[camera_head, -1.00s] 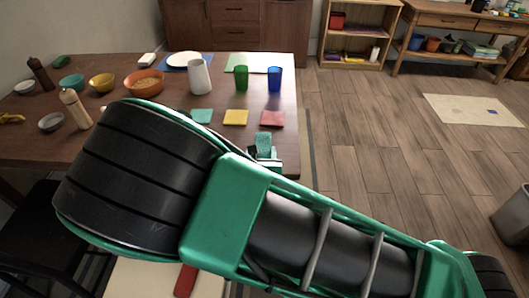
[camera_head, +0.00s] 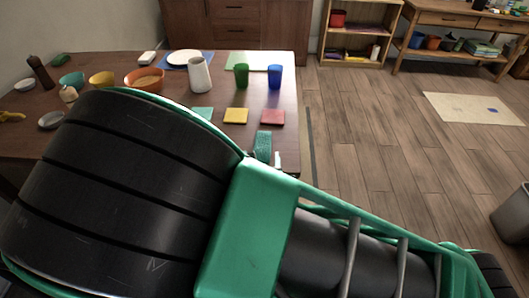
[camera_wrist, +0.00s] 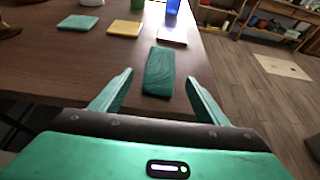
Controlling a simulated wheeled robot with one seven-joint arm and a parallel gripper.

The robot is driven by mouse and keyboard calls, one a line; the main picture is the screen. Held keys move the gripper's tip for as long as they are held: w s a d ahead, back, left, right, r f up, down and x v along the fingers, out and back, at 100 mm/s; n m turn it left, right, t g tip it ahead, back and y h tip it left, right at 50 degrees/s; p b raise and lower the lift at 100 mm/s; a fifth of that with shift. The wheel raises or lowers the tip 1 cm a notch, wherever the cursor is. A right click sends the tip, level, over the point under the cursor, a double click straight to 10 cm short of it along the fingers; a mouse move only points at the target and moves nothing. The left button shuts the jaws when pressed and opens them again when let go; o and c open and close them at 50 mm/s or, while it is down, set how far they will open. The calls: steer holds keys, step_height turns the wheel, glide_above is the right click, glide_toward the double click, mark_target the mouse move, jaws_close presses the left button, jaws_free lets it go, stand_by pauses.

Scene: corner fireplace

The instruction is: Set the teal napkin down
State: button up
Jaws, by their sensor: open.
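The teal napkin (camera_head: 263,144) is a folded, narrow strip near the right end of the dining table in the head view. In the wrist view the napkin (camera_wrist: 158,72) appears to lie on the dark wooden tabletop, between and ahead of my fingers. My gripper (camera_wrist: 160,79) is open, with a visible gap between each finger and the napkin. In the head view my arm hides most of the gripper and the near part of the table.
Teal (camera_head: 202,113), yellow (camera_head: 235,116) and red (camera_head: 273,117) squares lie beyond the napkin. A white pitcher (camera_head: 199,75), green cup (camera_head: 241,76) and blue cup (camera_head: 274,77) stand farther back. Bowls (camera_head: 144,79) are at left. The floor right of the table is open.

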steer(key=v, duration=0.6)
steer(key=d+r+m+g+h, duration=0.1)
steer(key=d+m+g+h, duration=0.3)
steer(key=d+m, duration=0.9)
steer(key=d+r+m+g+h, duration=0.2)
steer(key=d+m+g, duration=0.45)
steer(key=d, duration=1.05)
steer(key=s+d+r+m+g+y, duration=0.1)
steer(key=s+d+r+m+y, duration=0.1)
steer(key=s+d+r+m, duration=0.2)
steer(key=s+d+r+m+g+y, duration=0.1)
steer(key=s+d+r+m, duration=0.3)
steer(key=s+m, duration=0.6)
steer(key=s+d+r+m+g+y, duration=0.1)
steer(key=s+d+r+m+y, duration=0.2)
steer(key=s+m, duration=0.4)
steer(key=shift+d+r+m+y, duration=0.3)
steer(key=shift+d+r+m, duration=0.35)
steer(key=shift+d, duration=0.6)
